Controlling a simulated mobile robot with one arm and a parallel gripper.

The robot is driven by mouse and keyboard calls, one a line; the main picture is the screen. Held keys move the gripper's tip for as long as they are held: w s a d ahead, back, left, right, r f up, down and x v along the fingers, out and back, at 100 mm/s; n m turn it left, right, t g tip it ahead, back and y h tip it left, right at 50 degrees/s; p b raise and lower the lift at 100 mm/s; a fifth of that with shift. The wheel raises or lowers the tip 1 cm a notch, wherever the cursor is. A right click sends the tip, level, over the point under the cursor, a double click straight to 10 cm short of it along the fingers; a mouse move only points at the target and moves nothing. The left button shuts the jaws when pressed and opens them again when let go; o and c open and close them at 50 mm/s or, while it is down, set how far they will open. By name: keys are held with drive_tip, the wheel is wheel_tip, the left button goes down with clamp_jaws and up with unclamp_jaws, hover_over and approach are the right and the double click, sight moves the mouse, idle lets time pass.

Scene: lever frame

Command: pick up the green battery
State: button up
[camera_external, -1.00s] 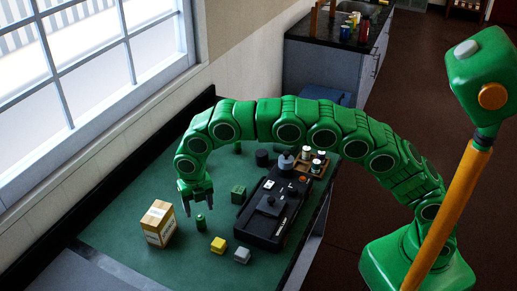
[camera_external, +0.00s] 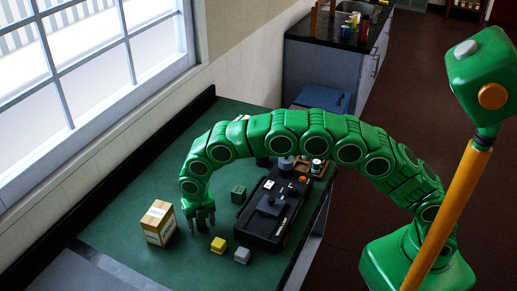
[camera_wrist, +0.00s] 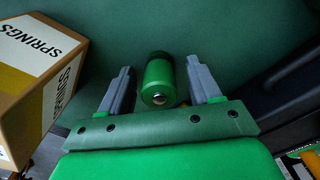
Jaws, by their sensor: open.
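The green battery (camera_wrist: 158,78) stands between the two grey fingers of my gripper (camera_wrist: 158,90) in the wrist view, with its metal tip facing the camera. A gap shows on each side of it, so the fingers are open around it and not closed on it. In the external view my gripper (camera_external: 201,222) is low over the green table top, and its fingers hide most or all of the battery.
A cardboard box marked SPRINGS (camera_wrist: 30,75) stands close on the left; it also shows in the external view (camera_external: 158,223). A yellow block (camera_external: 218,244), a grey block (camera_external: 242,255) and a green block (camera_external: 238,194) are near. A black device (camera_external: 268,212) lies to the right.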

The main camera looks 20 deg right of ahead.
drive_tip(key=c, duration=1.2)
drive_tip(key=shift+o, duration=0.2)
drive_tip(key=shift+r, duration=0.1)
drive_tip(key=shift+w+r, duration=0.1)
drive_tip(key=shift+r, duration=1.5)
drive_tip(key=shift+s+d+r, duration=0.3)
drive_tip(key=shift+d+r, duration=0.1)
drive_tip(key=shift+d, duration=0.05)
drive_tip(key=s+d+r, duration=0.1)
drive_tip(key=d+r, duration=0.1)
drive_tip(key=d, duration=0.1)
drive_tip(key=s+d+r, duration=0.2)
drive_tip(key=d+r, duration=0.1)
drive_tip(key=s+d+r, duration=0.2)
drive_tip(key=d+r, duration=0.1)
drive_tip(key=shift+s+d, duration=0.1)
drive_tip(key=shift+d, duration=0.1)
drive_tip(key=shift+s+d+r, duration=0.25)
drive_tip(key=shift+s+d, duration=0.05)
drive_tip(key=shift+d, duration=0.2)
drive_tip(key=shift+s+d+r, duration=0.2)
drive_tip(key=shift+s+d, duration=0.05)
drive_tip(key=shift+d, duration=0.2)
